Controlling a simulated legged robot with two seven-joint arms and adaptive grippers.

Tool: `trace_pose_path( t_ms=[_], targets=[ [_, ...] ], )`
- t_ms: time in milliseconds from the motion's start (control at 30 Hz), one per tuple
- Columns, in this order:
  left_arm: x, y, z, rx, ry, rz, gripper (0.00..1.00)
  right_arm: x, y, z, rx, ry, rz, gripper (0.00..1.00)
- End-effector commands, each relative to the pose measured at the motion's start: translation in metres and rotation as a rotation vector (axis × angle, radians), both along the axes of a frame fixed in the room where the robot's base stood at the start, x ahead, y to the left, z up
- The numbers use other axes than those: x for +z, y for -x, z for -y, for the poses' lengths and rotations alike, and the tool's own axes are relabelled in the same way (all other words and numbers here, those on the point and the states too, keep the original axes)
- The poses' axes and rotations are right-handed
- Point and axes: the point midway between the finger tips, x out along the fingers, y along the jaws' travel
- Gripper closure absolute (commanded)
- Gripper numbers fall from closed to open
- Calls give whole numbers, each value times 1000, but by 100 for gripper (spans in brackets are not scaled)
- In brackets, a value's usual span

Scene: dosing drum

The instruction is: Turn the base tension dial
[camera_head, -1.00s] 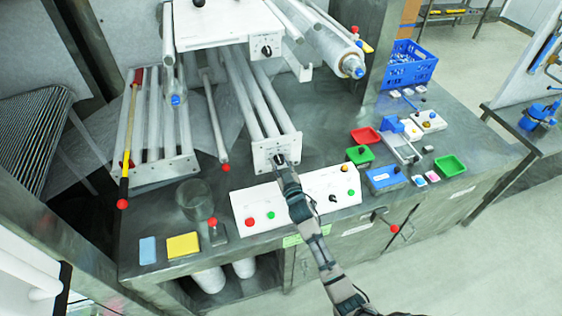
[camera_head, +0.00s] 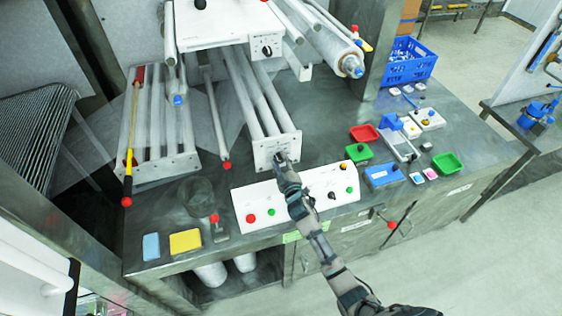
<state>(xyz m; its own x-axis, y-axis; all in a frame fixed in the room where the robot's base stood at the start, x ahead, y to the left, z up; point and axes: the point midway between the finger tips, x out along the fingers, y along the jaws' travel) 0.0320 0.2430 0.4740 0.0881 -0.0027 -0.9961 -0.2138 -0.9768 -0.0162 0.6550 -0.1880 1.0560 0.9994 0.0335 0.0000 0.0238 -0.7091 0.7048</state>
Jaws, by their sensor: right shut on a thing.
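The base tension dial (camera_head: 279,157) is a small dark knob on the white front plate (camera_head: 264,151) of the lower roller unit, at the middle of the view. My right gripper (camera_head: 281,162) is at this plate, shut on the dial, and it hides most of it. The dial's angle cannot be made out. My right arm comes in from the bottom right and passes over the white control panel. My left gripper is not in view.
The white control panel (camera_head: 283,201) with red and green buttons lies in front of the plate. A glass jar (camera_head: 195,194) and yellow pad (camera_head: 185,241) are left. Red (camera_head: 364,134) and green (camera_head: 447,163) trays, a blue box (camera_head: 384,176) and a blue crate (camera_head: 408,64) are right.

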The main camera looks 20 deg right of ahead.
Motion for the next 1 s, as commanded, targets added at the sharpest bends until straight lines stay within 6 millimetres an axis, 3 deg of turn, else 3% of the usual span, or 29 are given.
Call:
trace_pose_path(
  t_ms=[367, 400, 467, 500, 833, 1000],
  targets=[
    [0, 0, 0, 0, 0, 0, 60, 1, 0, -1, 2, 3, 2, 98],
    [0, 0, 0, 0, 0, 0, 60, 1, 0, -1, 2, 3, 2, 56],
    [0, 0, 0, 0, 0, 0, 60, 1, 0, -1, 2, 3, 2, 41],
    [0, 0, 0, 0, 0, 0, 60, 1, 0, -1, 2, 2, 2, 39],
    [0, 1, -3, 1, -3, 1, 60, 0, 4, 0, 1, 3, 1, 39],
    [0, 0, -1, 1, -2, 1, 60, -1, 29, 0, 1, 2, -1, 39]
  ],
)
